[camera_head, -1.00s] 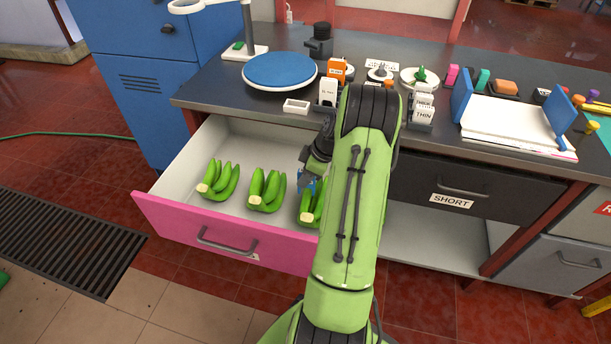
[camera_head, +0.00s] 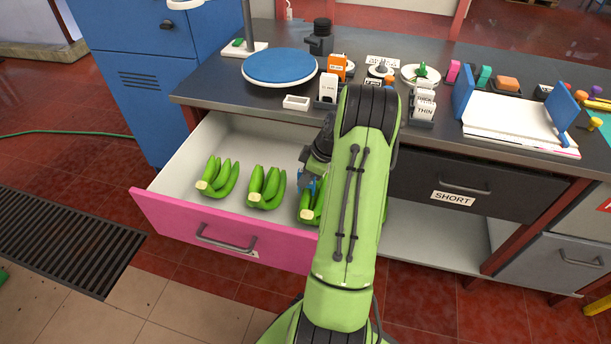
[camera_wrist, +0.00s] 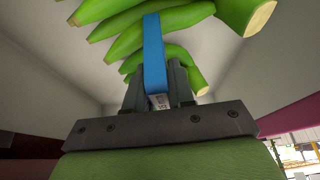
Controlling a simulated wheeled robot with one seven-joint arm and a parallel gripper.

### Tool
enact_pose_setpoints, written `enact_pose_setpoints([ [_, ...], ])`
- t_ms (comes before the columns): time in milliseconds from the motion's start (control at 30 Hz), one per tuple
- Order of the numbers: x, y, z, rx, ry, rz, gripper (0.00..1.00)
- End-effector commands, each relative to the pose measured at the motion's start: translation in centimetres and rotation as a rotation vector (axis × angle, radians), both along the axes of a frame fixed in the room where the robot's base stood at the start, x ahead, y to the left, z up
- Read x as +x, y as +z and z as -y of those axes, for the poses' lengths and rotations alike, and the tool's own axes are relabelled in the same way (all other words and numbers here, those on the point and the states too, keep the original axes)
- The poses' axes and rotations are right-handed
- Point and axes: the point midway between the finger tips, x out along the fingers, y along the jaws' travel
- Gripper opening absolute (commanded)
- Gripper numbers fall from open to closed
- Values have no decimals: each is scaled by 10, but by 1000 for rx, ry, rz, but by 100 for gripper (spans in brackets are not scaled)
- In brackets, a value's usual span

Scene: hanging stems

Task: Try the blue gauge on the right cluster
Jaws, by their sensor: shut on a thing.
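My gripper (camera_wrist: 158,92) is shut on the blue gauge (camera_wrist: 153,50), a flat blue strip with a small printed label near the fingers. In the wrist view the gauge's far end overlaps the green bananas of the right cluster (camera_wrist: 178,18); I cannot tell whether it touches them. In the head view the right cluster (camera_head: 306,213) lies in the open pink-fronted drawer (camera_head: 220,234), partly hidden by my arm. A bit of blue (camera_head: 309,184) shows beside it at my gripper. The middle cluster (camera_head: 265,188) and left cluster (camera_head: 217,180) lie to its left.
A closed drawer labelled SHORT (camera_head: 453,198) is to the right. The drawer's back area is clear.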

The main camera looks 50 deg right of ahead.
Motion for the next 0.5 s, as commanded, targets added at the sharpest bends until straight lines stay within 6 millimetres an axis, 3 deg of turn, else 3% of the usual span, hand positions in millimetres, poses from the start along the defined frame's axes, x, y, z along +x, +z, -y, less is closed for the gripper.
enact_pose_setpoints([
  [500,0,-8,0,0,0,0,0],
])
